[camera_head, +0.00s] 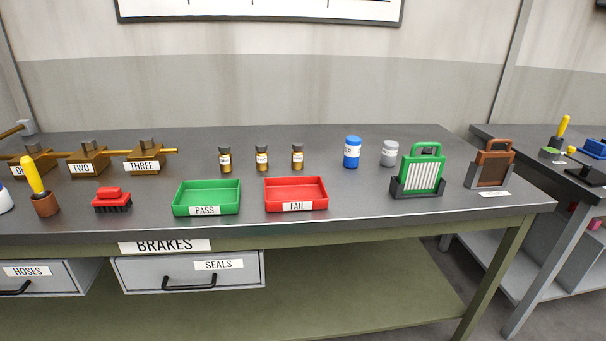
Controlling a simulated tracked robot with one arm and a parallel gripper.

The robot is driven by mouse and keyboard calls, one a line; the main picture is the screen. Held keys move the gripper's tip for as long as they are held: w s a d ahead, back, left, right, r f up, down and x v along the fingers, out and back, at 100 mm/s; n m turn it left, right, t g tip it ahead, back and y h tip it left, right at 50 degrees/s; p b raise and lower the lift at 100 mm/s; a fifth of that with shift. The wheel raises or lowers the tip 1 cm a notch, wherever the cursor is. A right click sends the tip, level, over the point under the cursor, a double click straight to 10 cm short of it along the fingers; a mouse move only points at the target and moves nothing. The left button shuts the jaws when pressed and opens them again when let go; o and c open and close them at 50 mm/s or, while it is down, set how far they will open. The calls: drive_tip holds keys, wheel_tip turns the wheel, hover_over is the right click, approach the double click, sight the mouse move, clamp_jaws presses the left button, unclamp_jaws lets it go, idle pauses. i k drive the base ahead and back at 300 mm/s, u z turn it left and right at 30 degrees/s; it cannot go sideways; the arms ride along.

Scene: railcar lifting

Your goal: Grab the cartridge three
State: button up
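Three small amber cylinders with dark caps and white labels stand upright in a row on the dark bench top, and they look like the cartridges. The left one (225,160), the middle one (262,159) and the right one (297,157) stand apart from each other. Their labels are too small to read surely. A brass block (146,158) labelled THREE sits further left on a brass pipe, beside blocks labelled TWO (87,160) and, partly cut off, ONE (31,163). My gripper is not in view.
A green PASS tray (207,210) and a red FAIL tray (296,207) lie in front of the cylinders. A blue jar (352,152), grey jar (389,153), green-framed filter (424,172) and brown-framed one (492,166) stand right.

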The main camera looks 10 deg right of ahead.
sight(297, 154)
drive_tip(key=u, duration=0.55)
drive_tip(key=i, duration=1.45)
drive_tip(key=z, duration=0.65)
drive_tip(key=i, duration=0.75)
drive_tip(key=z, duration=0.5)
